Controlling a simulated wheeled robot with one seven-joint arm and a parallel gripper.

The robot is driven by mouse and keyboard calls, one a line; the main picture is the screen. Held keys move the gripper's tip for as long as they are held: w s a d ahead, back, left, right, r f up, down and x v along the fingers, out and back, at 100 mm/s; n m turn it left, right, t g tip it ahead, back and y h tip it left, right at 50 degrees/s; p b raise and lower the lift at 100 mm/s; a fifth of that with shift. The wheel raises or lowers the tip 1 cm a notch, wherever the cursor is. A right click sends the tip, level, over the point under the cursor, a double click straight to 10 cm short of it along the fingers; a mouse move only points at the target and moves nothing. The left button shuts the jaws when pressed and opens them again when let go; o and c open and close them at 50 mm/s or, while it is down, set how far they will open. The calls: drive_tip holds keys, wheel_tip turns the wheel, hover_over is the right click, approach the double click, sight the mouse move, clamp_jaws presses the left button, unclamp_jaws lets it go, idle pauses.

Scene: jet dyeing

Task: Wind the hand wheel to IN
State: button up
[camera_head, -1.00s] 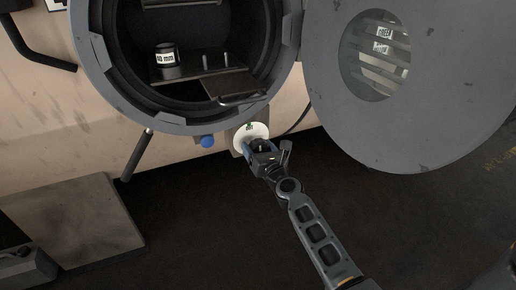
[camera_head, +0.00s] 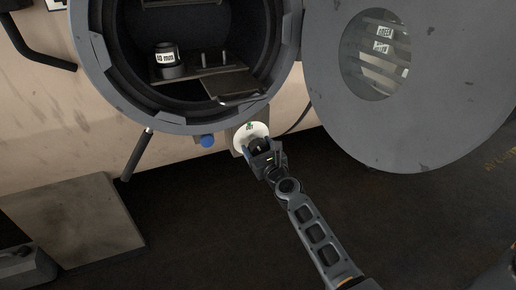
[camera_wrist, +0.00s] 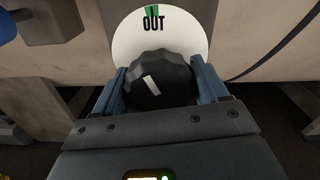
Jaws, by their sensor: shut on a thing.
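The hand wheel (camera_wrist: 160,80) is a dark faceted knob with a white mark on its face. It sits in front of a white round dial (camera_wrist: 125,40), which also shows in the head view (camera_head: 248,130). The dial reads OUT at the top, with a green mark (camera_wrist: 152,12) just above the word. No IN lettering shows; the lower dial is hidden behind the knob and my gripper. My gripper (camera_head: 258,147) is shut on the hand wheel, with one blue-grey finger on each side of the knob in the wrist view.
Above is the open round port (camera_head: 85,60) with a metal plate (camera_head: 235,84) and a labelled dark cylinder (camera_head: 168,66) inside. The open door (camera_head: 440,110) hangs to the right. A blue knob (camera_head: 207,141) and a lever (camera_head: 137,155) are to the left.

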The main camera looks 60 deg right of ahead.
drive_tip(key=n, duration=0.4)
drive_tip(key=shift+n, duration=0.3)
drive_tip(key=n, duration=0.4)
drive_tip(key=shift+w+n, duration=0.1)
drive_tip(key=shift+n, duration=0.2)
drive_tip(key=n, duration=0.4)
drive_tip(key=shift+a+n+b, duration=0.1)
drive_tip(key=shift+n+b, duration=0.2)
drive_tip(key=shift+b, duration=0.1)
drive_tip(key=n, duration=0.4)
drive_tip(key=n+b, duration=0.1)
drive_tip(key=n, duration=0.4)
drive_tip(key=shift+f, duration=0.1)
drive_tip(key=n+b, duration=0.1)
drive_tip(key=n, duration=0.2)
drive_tip(key=shift+f+n+b, duration=0.1)
drive_tip(key=shift+n+b, duration=0.2)
drive_tip(key=shift+b, duration=0.1)
drive_tip(key=n+b, duration=0.1)
drive_tip(key=n, duration=0.2)
drive_tip(key=shift+n+b, duration=0.3)
drive_tip(key=shift+b, duration=0.1)
drive_tip(key=shift+n+b, duration=0.85)
drive_tip(key=shift+n, duration=1.15)
